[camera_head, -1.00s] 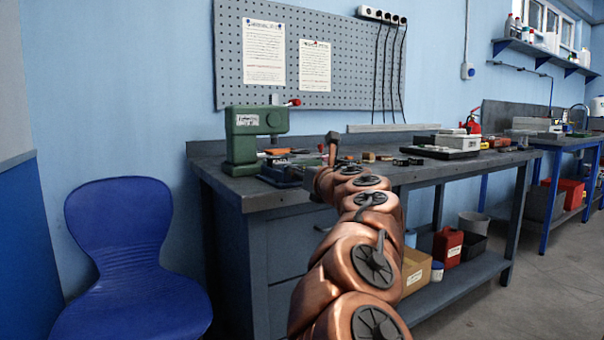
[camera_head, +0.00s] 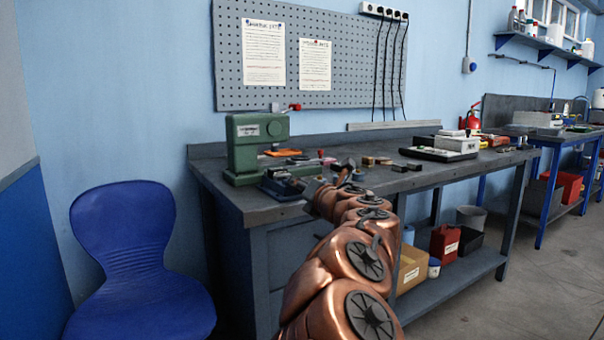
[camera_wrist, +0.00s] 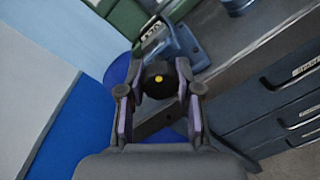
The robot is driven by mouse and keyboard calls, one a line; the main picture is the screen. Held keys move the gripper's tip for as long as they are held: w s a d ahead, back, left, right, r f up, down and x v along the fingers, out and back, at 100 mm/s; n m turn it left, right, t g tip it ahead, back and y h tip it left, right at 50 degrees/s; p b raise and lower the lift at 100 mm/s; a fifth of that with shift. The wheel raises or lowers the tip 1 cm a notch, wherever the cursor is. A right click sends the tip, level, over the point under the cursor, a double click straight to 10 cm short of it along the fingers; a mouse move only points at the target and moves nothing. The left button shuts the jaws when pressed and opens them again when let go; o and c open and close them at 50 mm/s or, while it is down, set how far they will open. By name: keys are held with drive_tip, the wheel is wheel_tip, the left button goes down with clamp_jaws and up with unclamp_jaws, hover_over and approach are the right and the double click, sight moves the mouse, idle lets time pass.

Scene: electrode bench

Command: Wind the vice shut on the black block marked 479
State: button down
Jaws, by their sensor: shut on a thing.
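The blue-grey vice (camera_head: 285,184) stands at the bench's front left corner. It also shows at the top of the wrist view (camera_wrist: 186,50). A dark block with a white label (camera_wrist: 151,31) sits at the vice's jaws there; its number is too small to read, and I cannot tell whether both jaws touch it. In the wrist view my gripper (camera_wrist: 158,72) is shut on a dark round knob with a yellow dot (camera_wrist: 158,88), at the vice's near end.
A green press (camera_head: 245,145) stands close behind the vice. Small blocks (camera_head: 375,161) and a black tray (camera_head: 432,154) lie to the right on the bench (camera_head: 420,178). A blue chair (camera_head: 125,235) stands left of the bench. Drawers (camera_wrist: 290,75) show below its edge.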

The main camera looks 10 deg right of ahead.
drive_tip(key=m+p, duration=0.4)
drive_tip(key=p, duration=0.1)
drive_tip(key=shift+r+y, duration=0.25)
drive_tip(key=shift+y, duration=0.05)
drive_tip(key=m+p, duration=0.3)
drive_tip(key=shift+r+g+p, duration=0.1)
drive_tip(key=shift+g+p, duration=0.2)
drive_tip(key=shift+p, duration=0.05)
drive_tip(key=m+p, duration=0.3)
drive_tip(key=p, duration=0.1)
drive_tip(key=shift+m+y+p, duration=0.3)
drive_tip(key=shift+m, duration=0.1)
drive_tip(key=shift+f+m+p, duration=0.25)
drive_tip(key=shift+m+p, duration=0.75)
drive_tip(key=c, duration=0.8)
unclamp_jaws()
drive_tip(key=shift+o, duration=0.2)
drive_tip(key=shift+s, duration=0.1)
